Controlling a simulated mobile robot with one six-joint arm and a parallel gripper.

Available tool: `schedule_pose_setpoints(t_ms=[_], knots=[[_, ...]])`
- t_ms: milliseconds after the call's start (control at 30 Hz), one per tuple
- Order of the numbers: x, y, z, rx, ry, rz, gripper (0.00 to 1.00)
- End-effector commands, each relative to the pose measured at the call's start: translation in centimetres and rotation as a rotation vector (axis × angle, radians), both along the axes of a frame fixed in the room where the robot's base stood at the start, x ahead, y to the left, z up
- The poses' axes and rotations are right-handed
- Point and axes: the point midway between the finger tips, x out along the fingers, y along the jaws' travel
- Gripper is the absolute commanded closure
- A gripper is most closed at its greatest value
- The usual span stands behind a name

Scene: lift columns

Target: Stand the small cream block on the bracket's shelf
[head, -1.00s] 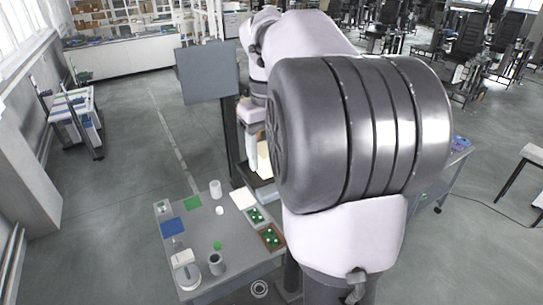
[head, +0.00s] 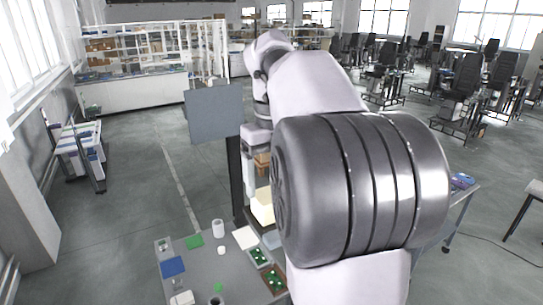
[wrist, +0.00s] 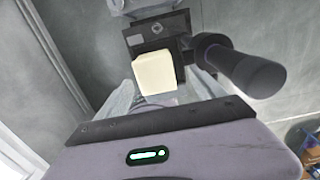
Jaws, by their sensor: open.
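The small cream block (wrist: 155,73) is in the middle of the wrist view, ahead of my gripper, against a dark bracket (wrist: 155,36) with a thick dark cylinder at its right. In the head view a cream surface that looks like the block (head: 263,207) shows partly behind my arm, beside the dark upright column (head: 236,180). My gripper (head: 250,178) is at the left of it there, its jaws open. Pale grey shapes flank the block in the wrist view. I cannot tell whether the block's base rests on the shelf, as its underside is hidden.
A grey table (head: 205,265) with small cups, a blue mat (head: 173,266), a green mat (head: 195,241) and green-dotted trays (head: 258,257) is below at the left. A grey panel (head: 214,113) stands left of my gripper. My arm covers much of the centre right.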

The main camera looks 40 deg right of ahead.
Motion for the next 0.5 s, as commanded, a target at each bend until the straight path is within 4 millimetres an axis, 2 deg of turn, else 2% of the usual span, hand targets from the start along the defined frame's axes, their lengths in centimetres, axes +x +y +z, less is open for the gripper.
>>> schedule_pose_setpoints(t_ms=[33, 100, 233, 333, 500], knots=[[0.1, 0.0, 1.5, -0.001, -0.003, -0.001, 0.21], [0.1, 0.0, 3.3, 0.0, -0.002, 0.0, 0.21], [0.0, 0.0, 5.9, 0.0, -0.001, 0.0, 0.21], [0.0, 0.0, 6.9, -0.001, -0.001, 0.001, 0.21], [-0.1, 0.3, 7.1, 0.0, -0.002, 0.022, 0.21]])
